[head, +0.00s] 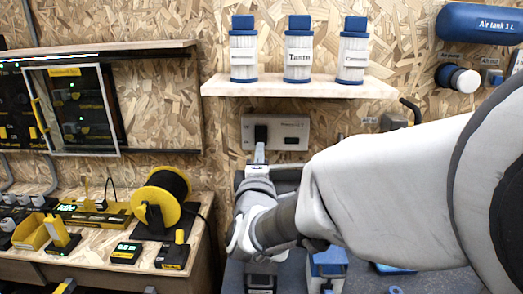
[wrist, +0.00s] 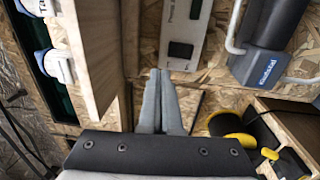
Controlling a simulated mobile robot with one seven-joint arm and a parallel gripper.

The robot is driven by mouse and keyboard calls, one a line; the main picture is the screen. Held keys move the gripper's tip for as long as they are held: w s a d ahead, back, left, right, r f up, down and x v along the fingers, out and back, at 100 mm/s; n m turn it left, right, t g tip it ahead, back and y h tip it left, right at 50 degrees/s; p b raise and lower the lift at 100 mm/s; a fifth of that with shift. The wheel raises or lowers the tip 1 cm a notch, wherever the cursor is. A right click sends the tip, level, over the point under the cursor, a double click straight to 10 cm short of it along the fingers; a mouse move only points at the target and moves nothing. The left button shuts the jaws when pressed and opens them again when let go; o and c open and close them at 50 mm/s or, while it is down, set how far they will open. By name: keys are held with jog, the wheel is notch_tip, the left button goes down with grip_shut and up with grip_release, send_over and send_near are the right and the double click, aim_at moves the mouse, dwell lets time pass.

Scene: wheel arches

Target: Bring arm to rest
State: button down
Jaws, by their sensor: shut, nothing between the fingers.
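My white arm crosses the right half of the head view.
A wooden shelf (head: 300,88) with several blue-capped canisters is above the gripper. A workbench (head: 150,248) with a yellow cable reel (head: 163,197) stands at left. A blue air tank (head: 478,23) hangs at upper right. Blue items sit on the dark surface below my arm.

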jog(key=s+d+m+g+p, duration=0.2)
jog(key=s+d+m+g, duration=0.2)
jog(key=s+m, duration=0.2)
jog(key=s+d+m+g+p, duration=0.3)
jog(key=s+d+m+g, duration=0.2)
jog(key=s, duration=0.6)
jog(key=s+d+m+g+p, duration=0.3)
jog(key=s+d+m+g, duration=0.1)
jog(key=s, duration=0.4)
jog(key=d+m, duration=0.1)
jog(key=m, duration=0.1)
jog(key=shift+s+d+m+y, duration=0.15)
jog(key=shift+d+m+y, duration=0.1)
jog(key=shift+m+y, duration=0.05)
